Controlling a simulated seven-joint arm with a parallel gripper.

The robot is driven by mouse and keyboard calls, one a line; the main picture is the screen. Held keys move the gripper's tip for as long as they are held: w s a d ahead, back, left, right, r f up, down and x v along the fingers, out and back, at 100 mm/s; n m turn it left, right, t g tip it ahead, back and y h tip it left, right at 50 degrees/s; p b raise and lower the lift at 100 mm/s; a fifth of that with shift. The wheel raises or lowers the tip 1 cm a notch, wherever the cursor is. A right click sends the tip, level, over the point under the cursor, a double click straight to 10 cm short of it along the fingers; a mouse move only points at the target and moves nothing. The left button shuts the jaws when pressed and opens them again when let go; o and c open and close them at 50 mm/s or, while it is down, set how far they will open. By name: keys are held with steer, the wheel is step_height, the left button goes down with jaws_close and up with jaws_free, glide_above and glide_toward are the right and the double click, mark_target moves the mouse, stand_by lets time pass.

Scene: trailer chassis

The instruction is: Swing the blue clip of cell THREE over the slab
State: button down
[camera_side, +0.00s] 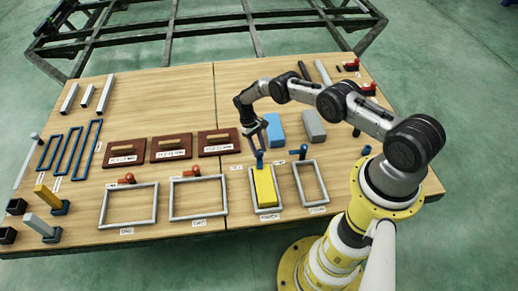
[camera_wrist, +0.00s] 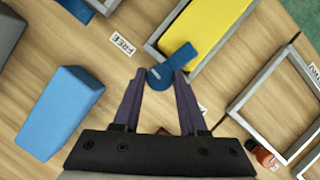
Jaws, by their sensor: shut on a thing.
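The yellow slab (camera_side: 265,188) lies inside a grey frame (camera_side: 253,200), third from the left in the row. The slab also shows at the top of the wrist view (camera_wrist: 205,28). A blue clip (camera_wrist: 172,66) stands at the frame's far end. Its outer arm overlaps the slab's near end in the wrist view; whether it touches the slab I cannot tell. My gripper (camera_wrist: 165,78) is shut on the clip's rounded end, with a finger on each side. In the side view my gripper (camera_side: 259,147) hides part of the clip.
An empty frame (camera_side: 325,192) with its own blue clip (camera_side: 298,152) is to the right. Two empty frames with orange clips (camera_side: 192,174) are to the left. A blue block (camera_side: 273,130) and a grey block (camera_side: 314,126) lie behind. Three dark red trays (camera_side: 215,152) stand left.

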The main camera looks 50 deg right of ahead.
steer(key=shift+n+h, duration=0.4)
steer(key=shift+n, duration=0.5)
steer(key=shift+c, duration=2.2)
jaws_free()
steer(key=v, duration=1.3)
steer(key=shift+r, duration=0.35)
steer(key=shift+w+a, duration=0.1)
steer(key=shift+a, duration=0.1)
